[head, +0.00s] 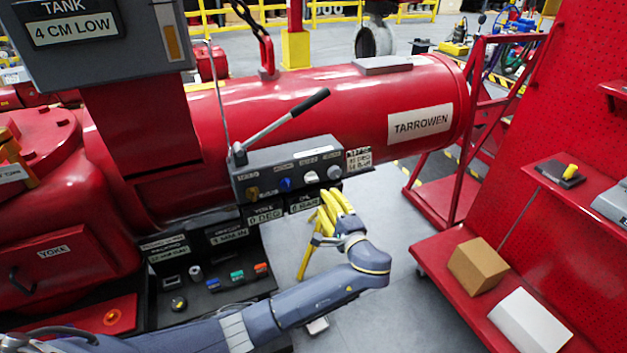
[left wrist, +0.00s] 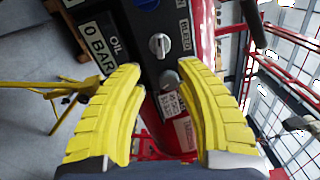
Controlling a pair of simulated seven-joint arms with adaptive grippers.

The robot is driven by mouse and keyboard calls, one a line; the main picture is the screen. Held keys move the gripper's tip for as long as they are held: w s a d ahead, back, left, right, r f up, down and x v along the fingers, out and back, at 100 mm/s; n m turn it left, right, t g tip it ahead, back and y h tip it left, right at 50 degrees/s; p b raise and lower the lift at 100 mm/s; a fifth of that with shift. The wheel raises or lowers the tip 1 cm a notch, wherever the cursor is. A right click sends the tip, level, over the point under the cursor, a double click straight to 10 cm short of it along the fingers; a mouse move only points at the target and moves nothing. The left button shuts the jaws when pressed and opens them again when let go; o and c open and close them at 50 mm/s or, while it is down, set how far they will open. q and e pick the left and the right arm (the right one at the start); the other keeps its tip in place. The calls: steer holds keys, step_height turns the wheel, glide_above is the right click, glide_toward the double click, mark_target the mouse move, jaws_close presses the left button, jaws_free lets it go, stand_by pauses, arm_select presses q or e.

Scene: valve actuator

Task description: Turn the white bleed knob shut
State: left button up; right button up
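The white bleed knob (head: 311,177) is on the front of the grey valve panel (head: 290,166), between a blue knob and a pale grey knob. In the left wrist view the white knob (left wrist: 159,45) shows a raised grip bar, beside a label that reads BLEED. My left gripper (head: 334,200) has yellow fingers and is just below and in front of the panel. In the left wrist view the left gripper (left wrist: 159,67) is open, its fingers apart and empty; the knob appears beyond the gap between the tips. My right gripper is not in view.
A blue knob (head: 286,184), a brass knob (head: 252,192) and a pale grey knob (head: 335,172) share the panel. A long lever (head: 285,125) rises above it. The red cylinder (head: 300,95) lies behind. A red shelf cart (head: 450,245) stands right, with open floor between.

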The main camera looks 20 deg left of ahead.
mark_target(313, 181)
arm_select(q)
steer(key=x, duration=1.1)
steer(key=shift+w+a, duration=0.15)
steer(key=shift+w, duration=0.05)
jaws_close()
